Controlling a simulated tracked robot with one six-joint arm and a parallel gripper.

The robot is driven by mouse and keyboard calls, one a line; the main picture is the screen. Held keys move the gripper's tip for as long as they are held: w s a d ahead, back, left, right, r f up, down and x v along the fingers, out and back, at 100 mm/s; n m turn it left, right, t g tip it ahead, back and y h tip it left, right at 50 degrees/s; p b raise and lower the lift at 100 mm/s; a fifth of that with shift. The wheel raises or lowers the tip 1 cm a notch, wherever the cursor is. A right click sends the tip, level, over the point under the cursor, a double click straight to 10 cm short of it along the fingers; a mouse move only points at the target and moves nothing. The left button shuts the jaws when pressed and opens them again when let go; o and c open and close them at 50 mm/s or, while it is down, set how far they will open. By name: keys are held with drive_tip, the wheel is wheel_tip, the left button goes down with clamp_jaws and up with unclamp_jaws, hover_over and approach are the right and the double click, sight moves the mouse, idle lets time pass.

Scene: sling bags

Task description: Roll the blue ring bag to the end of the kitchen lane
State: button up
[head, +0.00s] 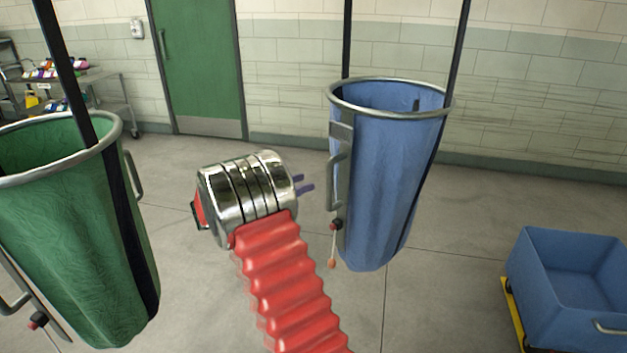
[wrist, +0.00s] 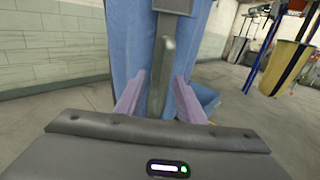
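The blue ring bag (head: 385,190) hangs by dark straps from a metal ring (head: 385,108), right of centre in the head view. A grey upright handle (head: 336,172) is on its left side, with a short cord and orange knob (head: 332,262) below. My gripper (head: 308,185) is left of the handle, a small gap short of it. In the wrist view its two purple fingers (wrist: 158,95) are open and empty, with the handle (wrist: 161,75) between them in line of sight and the blue cloth (wrist: 135,35) behind.
A green ring bag (head: 75,245) hangs at the left. A blue tub (head: 575,265) on a yellow base stands at the right on the floor. A green door (head: 198,65) and a shelf cart are behind. The wrist view shows a yellow bag (wrist: 285,65) at the right.

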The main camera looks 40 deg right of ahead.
drive_tip(key=shift+w+a, duration=0.2)
drive_tip(key=shift+a, duration=0.95)
drive_tip(key=shift+w+a, duration=0.2)
drive_tip(key=shift+a, duration=0.95)
drive_tip(key=s+a+f+m+y, duration=0.1)
drive_tip(key=s+f+m+y, duration=0.25)
drive_tip(key=f, duration=0.55)
drive_tip(key=s+a+f+m+y, duration=0.2)
drive_tip(key=s+a+m+y, duration=0.25)
drive_tip(key=s+a, duration=0.3)
drive_tip(key=s+a+r+m+t+y, duration=0.4)
drive_tip(key=s+a+r, duration=0.3)
drive_tip(key=s+a, duration=0.2)
drive_tip(key=s+a+r+m+t+y, duration=0.4)
drive_tip(key=s+a+r, duration=0.3)
drive_tip(key=s+a, duration=0.2)
drive_tip(key=shift+s+a+t+y, duration=0.15)
drive_tip(key=shift+a+t+y, duration=0.25)
drive_tip(key=shift+a+y, duration=0.65)
